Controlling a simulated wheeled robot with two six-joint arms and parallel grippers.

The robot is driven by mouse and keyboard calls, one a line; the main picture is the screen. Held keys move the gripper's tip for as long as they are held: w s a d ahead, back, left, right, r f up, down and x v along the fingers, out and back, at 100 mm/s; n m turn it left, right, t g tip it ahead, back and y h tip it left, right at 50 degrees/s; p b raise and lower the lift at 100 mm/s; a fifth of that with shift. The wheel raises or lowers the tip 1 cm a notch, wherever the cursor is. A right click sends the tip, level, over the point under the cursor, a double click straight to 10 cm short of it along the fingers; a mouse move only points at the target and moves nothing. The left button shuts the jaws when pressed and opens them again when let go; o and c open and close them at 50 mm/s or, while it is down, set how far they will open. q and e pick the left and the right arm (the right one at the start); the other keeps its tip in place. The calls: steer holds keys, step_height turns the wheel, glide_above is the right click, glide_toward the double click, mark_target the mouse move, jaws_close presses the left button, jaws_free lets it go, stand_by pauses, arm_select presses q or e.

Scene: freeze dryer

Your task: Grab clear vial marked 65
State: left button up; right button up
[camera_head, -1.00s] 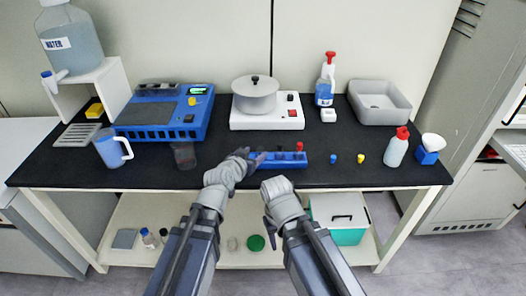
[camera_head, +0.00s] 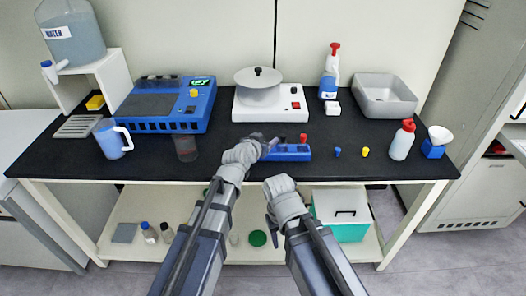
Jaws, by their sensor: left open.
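A blue rack (camera_head: 290,154) sits near the front middle of the black bench top. A red-capped piece (camera_head: 303,138) and a darker one (camera_head: 283,140) stand up from it. No number can be read, so I cannot tell which vial is marked 65. My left gripper (camera_head: 268,146) is open at the rack's left end and hides part of it. I cannot see whether it touches anything there. My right gripper (camera_head: 270,220) hangs low in front of the bench edge, away from the rack; its jaws are too small to judge.
A small blue piece (camera_head: 337,152) and a yellow one (camera_head: 365,152) stand right of the rack. A dark clear beaker (camera_head: 186,149) is to its left. A red-capped bottle (camera_head: 402,142) stands farther right.

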arm_select(q)
steer(key=shift+w, duration=0.1)
steer(key=shift+c, duration=0.3)
jaws_close()
